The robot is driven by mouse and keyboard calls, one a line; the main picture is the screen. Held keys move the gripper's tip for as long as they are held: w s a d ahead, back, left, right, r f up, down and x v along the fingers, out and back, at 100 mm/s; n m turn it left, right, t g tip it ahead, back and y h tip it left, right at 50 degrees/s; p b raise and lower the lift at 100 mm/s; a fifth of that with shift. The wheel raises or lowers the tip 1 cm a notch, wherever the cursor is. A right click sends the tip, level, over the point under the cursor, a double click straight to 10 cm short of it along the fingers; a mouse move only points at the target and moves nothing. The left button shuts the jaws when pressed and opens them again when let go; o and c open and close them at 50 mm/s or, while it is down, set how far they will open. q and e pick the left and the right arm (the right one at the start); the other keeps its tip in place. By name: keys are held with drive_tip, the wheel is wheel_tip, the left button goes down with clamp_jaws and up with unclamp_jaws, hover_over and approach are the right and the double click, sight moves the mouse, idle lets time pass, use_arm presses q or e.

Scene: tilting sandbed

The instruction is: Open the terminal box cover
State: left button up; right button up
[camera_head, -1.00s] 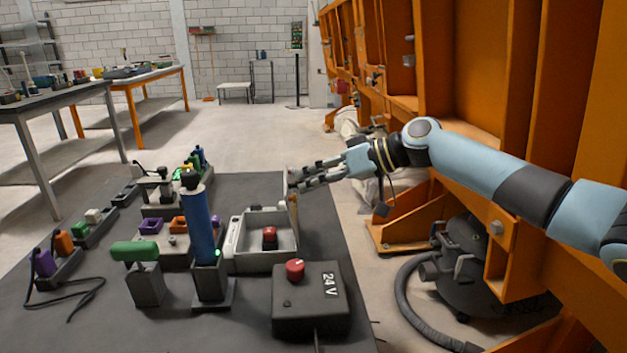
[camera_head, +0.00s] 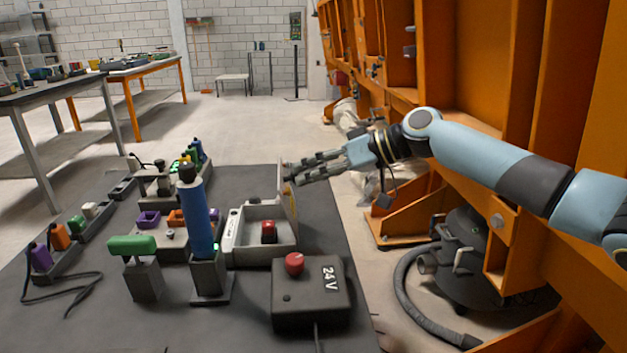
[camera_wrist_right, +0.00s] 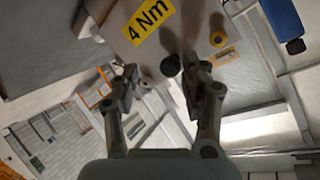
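The terminal box (camera_head: 232,238) is a pale grey open-topped box on the dark table, with a red button (camera_head: 268,231) inside. Its cover (camera_head: 290,205) stands roughly upright along the box's right side, seen nearly edge-on. My right gripper (camera_head: 288,176) is at the cover's upper edge, reaching in from the right. In the right wrist view a panel with a yellow "4 Nm" label (camera_wrist_right: 149,22) lies beyond the fingers. There my right gripper (camera_wrist_right: 163,84) shows its two fingers well apart with nothing clasped between them. Contact with the cover cannot be told. My left gripper is out of view.
A dark 24 V box (camera_head: 312,303) with a red knob stands in front of the terminal box. A blue cylinder (camera_head: 196,217) on a stand is close at its left. A green-handled block (camera_head: 145,270) stands farther left. Orange steel framework (camera_head: 470,60) rises at right.

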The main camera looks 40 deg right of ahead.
wheel_tip(320, 180, up, 9)
drive_tip(key=shift+f, duration=0.2)
drive_tip(key=shift+s+a+f, duration=0.1)
drive_tip(key=shift+s+a, duration=0.05)
idle(0.4)
